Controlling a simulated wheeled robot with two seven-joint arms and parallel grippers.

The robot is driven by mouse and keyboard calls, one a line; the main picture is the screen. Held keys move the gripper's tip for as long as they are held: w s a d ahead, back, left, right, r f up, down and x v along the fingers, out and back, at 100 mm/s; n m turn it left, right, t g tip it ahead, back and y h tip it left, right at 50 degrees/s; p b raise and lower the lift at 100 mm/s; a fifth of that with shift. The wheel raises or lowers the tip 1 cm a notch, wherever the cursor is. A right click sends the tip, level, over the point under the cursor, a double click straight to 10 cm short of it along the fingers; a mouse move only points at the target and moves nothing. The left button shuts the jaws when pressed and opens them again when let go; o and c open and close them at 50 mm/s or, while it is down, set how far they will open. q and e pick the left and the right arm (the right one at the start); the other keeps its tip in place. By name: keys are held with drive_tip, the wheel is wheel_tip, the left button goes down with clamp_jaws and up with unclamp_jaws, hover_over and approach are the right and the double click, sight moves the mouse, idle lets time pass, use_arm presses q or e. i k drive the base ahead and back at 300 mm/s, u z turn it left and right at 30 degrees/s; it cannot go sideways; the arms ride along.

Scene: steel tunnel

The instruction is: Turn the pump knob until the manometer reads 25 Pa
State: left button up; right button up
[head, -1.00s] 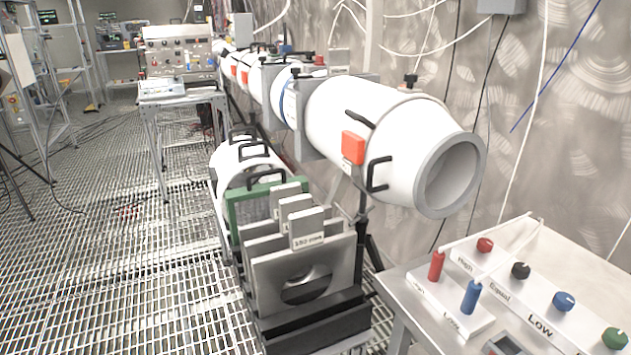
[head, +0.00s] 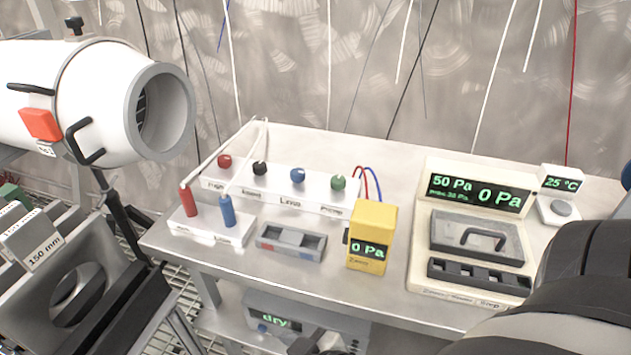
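A white strip on the table carries red, black, blue and green knobs. The green knob (head: 338,183) is at its right end, above a small label that looks like "Pump". The yellow handheld manometer (head: 372,222) stands to its lower right and reads 0 Pa, with red and blue leads behind it. A white unit (head: 476,187) further right shows 50 Pa and a large 0 Pa. My black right arm fills the lower right corner. A dark piece at the bottom edge may be my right gripper (head: 322,346), mostly cut off. My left gripper is out of view.
Red (head: 188,200) and blue (head: 227,211) ports with white hoses stand at the table's left. A grey tray (head: 291,243) lies before the strip. A small 25 °C display (head: 561,184) is at right. A white duct (head: 95,100) and slotted plates are left of the table (head: 300,140).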

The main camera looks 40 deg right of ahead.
sight(338, 181)
drive_tip(key=z, duration=1)
